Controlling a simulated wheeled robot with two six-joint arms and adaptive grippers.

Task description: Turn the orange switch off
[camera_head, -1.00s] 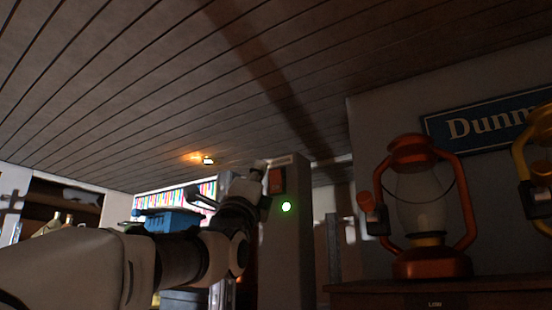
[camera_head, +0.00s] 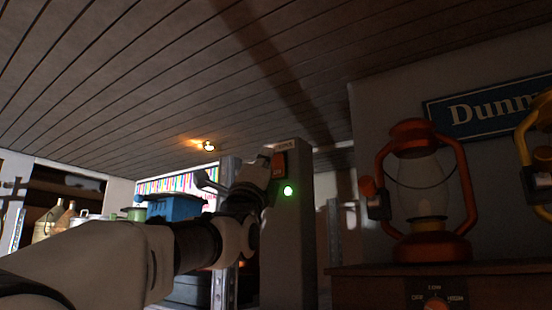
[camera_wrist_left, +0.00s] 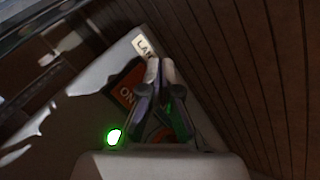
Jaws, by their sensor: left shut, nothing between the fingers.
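The orange-red switch (camera_head: 279,164) is on the upper front of a grey post (camera_head: 287,245), under a small label. In the left wrist view, the switch (camera_wrist_left: 124,83) shows the word "ON", and the label reads "LAM…" before it is cut off. A green light (camera_head: 288,190) glows below the switch; it also shows in the left wrist view (camera_wrist_left: 113,136). My left gripper (camera_head: 266,160) is beside the switch at its left. In the left wrist view, its shut, empty fingers cover part of the switch; I cannot tell if they touch it. My right gripper is out of view.
An orange lantern (camera_head: 420,247) stands on a brown cabinet (camera_head: 375,288) with a dial (camera_head: 436,303), right of the post. A yellow lantern (camera_head: 523,157) is at the right edge. Shelves with a blue bin (camera_head: 172,207) are behind my left arm. A plank ceiling is above.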

